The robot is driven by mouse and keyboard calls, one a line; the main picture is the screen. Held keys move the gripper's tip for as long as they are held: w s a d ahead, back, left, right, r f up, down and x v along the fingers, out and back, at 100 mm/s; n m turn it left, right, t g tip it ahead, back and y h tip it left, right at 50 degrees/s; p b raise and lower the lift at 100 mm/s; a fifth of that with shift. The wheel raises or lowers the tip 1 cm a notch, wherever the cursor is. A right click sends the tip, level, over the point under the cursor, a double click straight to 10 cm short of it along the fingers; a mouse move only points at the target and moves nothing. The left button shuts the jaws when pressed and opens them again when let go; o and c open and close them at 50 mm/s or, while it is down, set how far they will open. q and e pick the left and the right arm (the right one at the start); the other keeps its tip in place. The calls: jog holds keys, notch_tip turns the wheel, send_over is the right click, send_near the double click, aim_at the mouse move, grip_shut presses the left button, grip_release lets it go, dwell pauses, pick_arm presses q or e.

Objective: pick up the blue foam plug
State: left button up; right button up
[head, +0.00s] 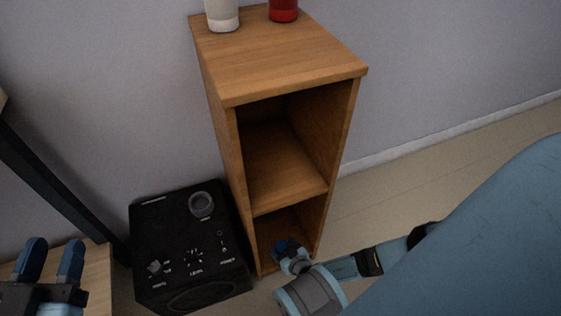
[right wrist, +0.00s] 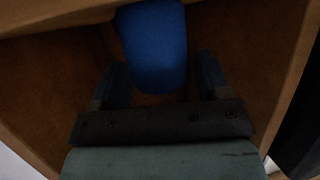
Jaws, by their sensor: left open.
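The blue foam plug (right wrist: 153,42) shows in the right wrist view as a rounded blue block inside a brown wooden compartment. My right gripper (right wrist: 161,64) is open, with one finger on each side of the plug's near end and gaps showing between fingers and plug. In the head view my right gripper (head: 287,246) reaches into the lower compartment of the wooden shelf (head: 290,62); the plug cannot be told apart from the blue fingers there. My left gripper (head: 54,250) is open and empty at the lower left, far from the plug.
A black speaker box (head: 190,238) with a round knob (head: 201,204) stands left of the shelf. A white container (head: 222,14) and a red one (head: 284,9) stand on the shelf top. A wooden table (head: 97,272) is at the lower left. The upper compartment looks empty.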

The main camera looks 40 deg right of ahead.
jog(key=c, duration=0.7)
jog(key=shift+o, duration=0.2)
